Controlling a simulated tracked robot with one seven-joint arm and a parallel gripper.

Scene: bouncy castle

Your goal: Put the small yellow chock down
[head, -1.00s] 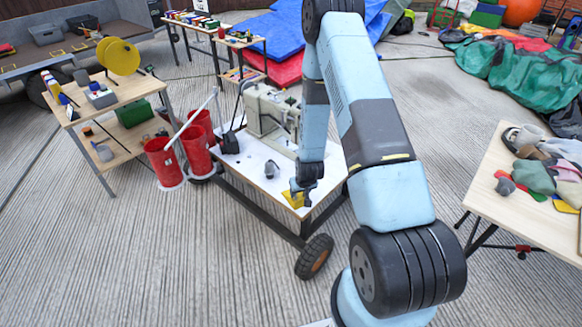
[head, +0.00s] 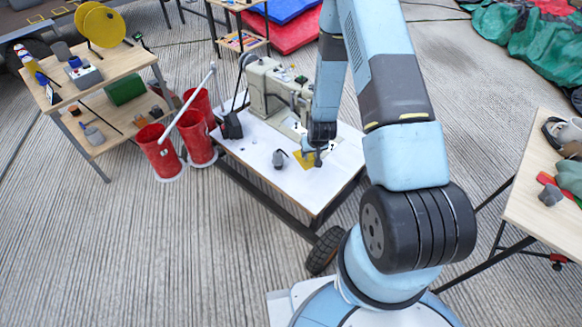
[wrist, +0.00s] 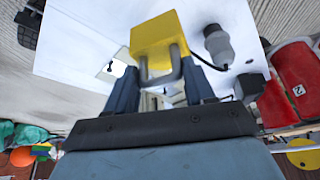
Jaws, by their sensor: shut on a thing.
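The small yellow chock (head: 302,159) is over the white top of the wheeled sewing-machine table (head: 312,190), in from its front edge. In the wrist view the chock (wrist: 158,36) shows as a yellow block with a grey handle on the side toward me. My gripper (head: 318,157) is shut on it; in the wrist view the two fingers (wrist: 158,82) are at either side of the handle. I cannot tell whether the chock touches the tabletop.
A small grey object (head: 279,159) stands on the tabletop left of the chock. The cream sewing machine (head: 268,88) stands behind. The white top in front of the chock is bare. Another table (head: 538,205) is at right.

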